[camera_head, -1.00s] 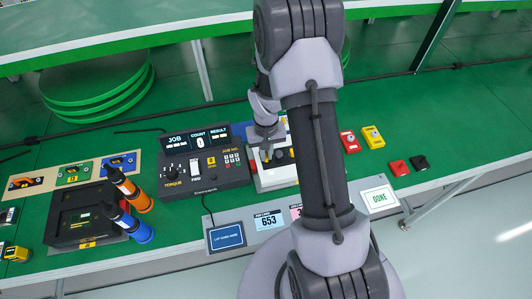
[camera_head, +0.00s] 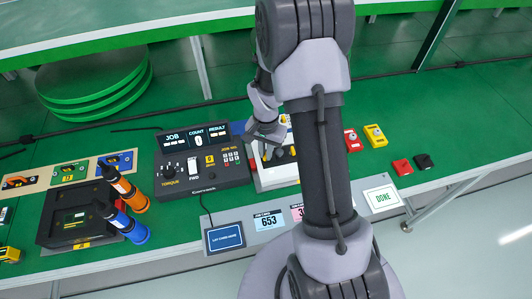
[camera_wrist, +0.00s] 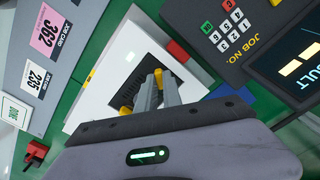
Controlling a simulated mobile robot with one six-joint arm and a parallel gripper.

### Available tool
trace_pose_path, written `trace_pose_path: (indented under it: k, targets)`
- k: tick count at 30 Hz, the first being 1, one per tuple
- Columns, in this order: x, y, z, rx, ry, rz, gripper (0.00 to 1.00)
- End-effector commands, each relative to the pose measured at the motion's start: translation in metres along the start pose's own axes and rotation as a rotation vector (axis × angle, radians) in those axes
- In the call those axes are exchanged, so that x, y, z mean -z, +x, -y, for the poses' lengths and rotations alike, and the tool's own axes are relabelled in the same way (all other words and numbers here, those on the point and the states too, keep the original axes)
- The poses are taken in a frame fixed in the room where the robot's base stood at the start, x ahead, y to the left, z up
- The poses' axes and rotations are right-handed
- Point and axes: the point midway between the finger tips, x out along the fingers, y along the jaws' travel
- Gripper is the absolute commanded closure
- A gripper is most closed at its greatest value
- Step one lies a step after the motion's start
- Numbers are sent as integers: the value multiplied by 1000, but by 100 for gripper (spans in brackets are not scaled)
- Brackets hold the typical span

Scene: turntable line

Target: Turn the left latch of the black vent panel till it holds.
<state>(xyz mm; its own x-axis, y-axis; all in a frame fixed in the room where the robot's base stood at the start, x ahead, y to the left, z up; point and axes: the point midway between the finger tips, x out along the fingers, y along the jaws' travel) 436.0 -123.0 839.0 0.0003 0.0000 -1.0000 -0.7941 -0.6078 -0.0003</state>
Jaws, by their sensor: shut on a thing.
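The black vent panel (camera_wrist: 132,72) sits in a white housing (camera_wrist: 97,92), seen close in the wrist view. The housing also shows in the head view (camera_head: 276,181), partly behind my arm. Two yellow latches show in the wrist view. The left latch (camera_wrist: 158,74) is at my fingertips, and the other latch (camera_wrist: 126,110) stands free beside the fingers. My gripper (camera_wrist: 160,88) is shut on the left latch, its fingers pointing down at the panel. The fingers hide part of the latch and panel, so I cannot tell the latch's exact angle.
A dark control box (camera_head: 203,162) stands close left of the housing. Orange (camera_head: 134,192) and blue (camera_head: 128,226) tools stand farther left. Job cards (camera_head: 268,220) lie in front. Red (camera_head: 351,140) and yellow (camera_head: 375,134) blocks are at the right.

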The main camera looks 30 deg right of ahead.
Motion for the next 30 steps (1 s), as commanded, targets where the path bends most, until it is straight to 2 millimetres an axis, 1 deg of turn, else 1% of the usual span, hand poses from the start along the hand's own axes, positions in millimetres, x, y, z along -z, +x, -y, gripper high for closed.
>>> trace_pose_path:
  k: [6,12,18,30]
  targets:
    - [0,1,0,0,126,0,100]
    - [0,0,0,0,198,0,100]
    - [0,0,0,0,229,0,100]
    - [0,0,0,0,234,0,100]
